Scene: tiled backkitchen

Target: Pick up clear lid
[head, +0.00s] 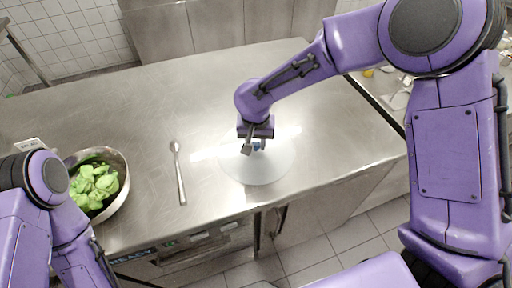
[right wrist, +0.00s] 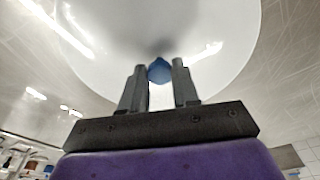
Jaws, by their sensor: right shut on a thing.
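The clear lid (head: 252,172) is a round, see-through disc with a blue knob, on or just above the steel table near its front edge. In the right wrist view the lid (right wrist: 225,45) fills the upper middle, with its blue knob (right wrist: 160,70) between the fingers. My right gripper (head: 255,148) is over the middle of the lid, shut on the knob. In the right wrist view the two dark fingers (right wrist: 160,85) stand either side of it. I cannot tell whether the lid touches the table. My left gripper is not in view; only my left arm shows.
A metal bowl (head: 123,160) of green leaves (head: 92,185) stands at the left of the steel table (head: 120,110). A metal spoon (head: 180,180) lies between the bowl and the lid. The back of the table is clear.

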